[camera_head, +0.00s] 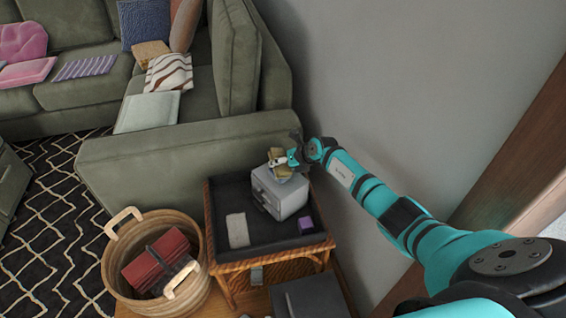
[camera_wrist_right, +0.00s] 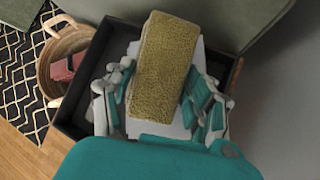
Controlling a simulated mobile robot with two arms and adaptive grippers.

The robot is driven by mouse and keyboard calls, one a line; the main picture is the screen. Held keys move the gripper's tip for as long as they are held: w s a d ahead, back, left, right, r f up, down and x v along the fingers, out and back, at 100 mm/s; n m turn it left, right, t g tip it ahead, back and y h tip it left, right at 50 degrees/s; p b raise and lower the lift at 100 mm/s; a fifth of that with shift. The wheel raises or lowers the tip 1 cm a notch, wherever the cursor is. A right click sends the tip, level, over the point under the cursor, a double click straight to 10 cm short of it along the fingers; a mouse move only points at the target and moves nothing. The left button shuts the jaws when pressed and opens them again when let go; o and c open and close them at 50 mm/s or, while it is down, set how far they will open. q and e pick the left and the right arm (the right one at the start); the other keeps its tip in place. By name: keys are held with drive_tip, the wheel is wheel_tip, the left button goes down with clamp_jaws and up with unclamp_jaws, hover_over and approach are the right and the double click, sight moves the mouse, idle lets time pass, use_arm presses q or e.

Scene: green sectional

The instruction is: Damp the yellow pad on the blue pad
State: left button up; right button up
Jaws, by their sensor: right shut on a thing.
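The yellow pad (camera_wrist_right: 163,65) is a thick, rough-textured block. My right gripper (camera_wrist_right: 155,108) is shut on it, with teal fingers on both sides. In the head view the right gripper (camera_head: 284,160) is above the light grey box (camera_head: 281,192) at the back of a dark tray (camera_head: 262,245). Little of the yellow pad shows there. A small purple-blue block (camera_head: 306,225) lies in the tray, right of the grey box; I cannot tell if it is the blue pad. My left gripper is out of view.
A pale flat pad (camera_head: 237,230) lies in the tray's left part. A wicker basket (camera_head: 195,222) holding a red item (camera_head: 156,260) stands left of it. The green sofa (camera_head: 180,160) is behind, and a grey wall (camera_head: 390,80) is at right.

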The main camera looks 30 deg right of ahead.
drive_tip(key=shift+r+p, duration=3.25)
drive_tip(key=shift+r, duration=0.25)
